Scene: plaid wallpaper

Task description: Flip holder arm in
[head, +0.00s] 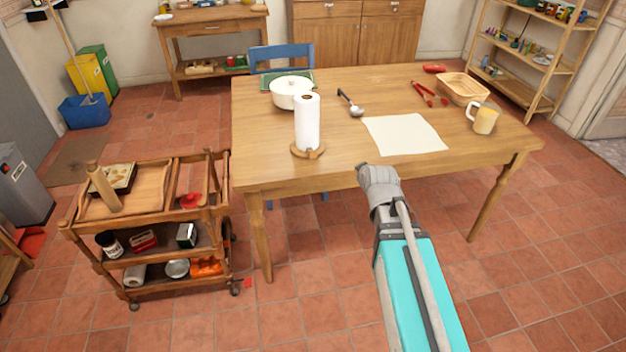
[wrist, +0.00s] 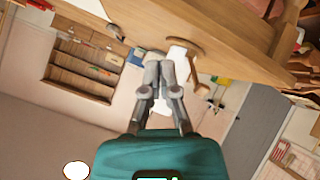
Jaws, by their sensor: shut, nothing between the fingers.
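The paper towel holder stands upright near the table's front left, with a white roll (head: 307,122) on its round wooden base (head: 308,151). A dark spot shows at the top of the roll. I cannot clearly make out a separate holder arm. My gripper (head: 362,170) is at the table's front edge, to the right of the holder and apart from it in the head view. In the wrist view the picture is turned over, and my gripper (wrist: 158,62) shows shut and empty. Its fingers partly cover the white roll (wrist: 180,54) beyond them; the wooden base (wrist: 186,45) shows beside it.
The wooden table (head: 345,172) also bears a white pot (head: 290,93), ladle (head: 352,104), paper sheet (head: 405,135), red tongs (head: 425,94), basket (head: 463,88) and yellow mug (head: 484,119). A wooden cart (head: 150,190) stands at the left. Bare tabletop lies around the holder.

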